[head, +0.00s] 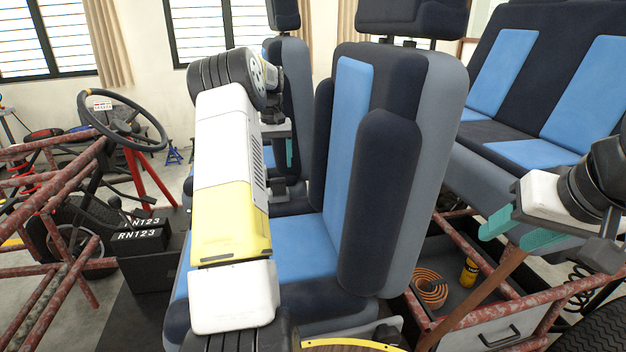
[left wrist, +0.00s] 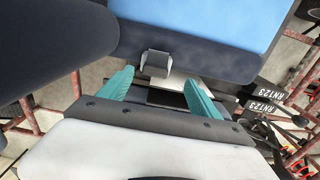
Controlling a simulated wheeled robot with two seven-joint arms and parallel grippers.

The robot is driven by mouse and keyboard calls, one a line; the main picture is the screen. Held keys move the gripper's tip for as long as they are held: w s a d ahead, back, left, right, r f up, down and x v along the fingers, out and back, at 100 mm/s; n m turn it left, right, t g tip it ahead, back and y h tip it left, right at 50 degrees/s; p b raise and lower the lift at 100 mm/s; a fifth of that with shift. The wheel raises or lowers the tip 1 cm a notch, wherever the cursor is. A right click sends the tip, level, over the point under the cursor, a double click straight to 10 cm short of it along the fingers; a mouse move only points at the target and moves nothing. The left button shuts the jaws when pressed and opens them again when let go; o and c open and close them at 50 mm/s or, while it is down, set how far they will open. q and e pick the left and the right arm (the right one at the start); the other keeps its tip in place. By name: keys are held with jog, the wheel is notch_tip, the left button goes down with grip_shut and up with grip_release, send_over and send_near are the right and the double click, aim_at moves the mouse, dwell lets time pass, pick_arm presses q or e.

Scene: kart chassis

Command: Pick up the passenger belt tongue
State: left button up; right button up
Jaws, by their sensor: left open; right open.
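I cannot clearly make out the passenger belt tongue. A small grey piece (left wrist: 155,63) lies at the dark seat edge in the left wrist view, between and just beyond my left fingertips. It may be the tongue or a buckle; I cannot tell which. A grey piece (head: 279,188) also shows below my left gripper (head: 288,153) in the head view, between the seats. My left gripper, also in the left wrist view (left wrist: 158,82), is open and empty. My right gripper (head: 507,237) is open at the right, above a brown strap or bar (head: 482,302); contact is unclear.
The near blue and black seat (head: 352,150) stands close beside my left arm. A rear bench (head: 490,110) is at the right. Red tubular frame (head: 470,240) surrounds a tray with an orange coil (head: 430,288) and a yellow can (head: 468,272). The steering wheel (head: 122,120) is at the left.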

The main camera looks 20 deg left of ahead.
aim_at(278, 179)
pick_arm(q)
jog(key=shift+w+f, duration=0.35)
jog(key=shift+f, duration=0.15)
jog(key=f, duration=0.7)
jog(key=shift+w+d+f, duration=0.1)
jog(key=shift+w+f, duration=0.1)
jog(key=shift+f, duration=0.1)
jog(key=c, duration=1.5)
jog(key=shift+r, duration=0.1)
jog(key=shift+r, duration=0.55)
notch_tip(278, 179, up, 2)
jog(key=shift+r, duration=0.25)
jog(key=s, duration=0.5)
jog(key=s+r, duration=0.1)
jog(key=s, duration=1)
jog(key=shift+r, duration=0.15)
jog(key=shift+r, duration=0.15)
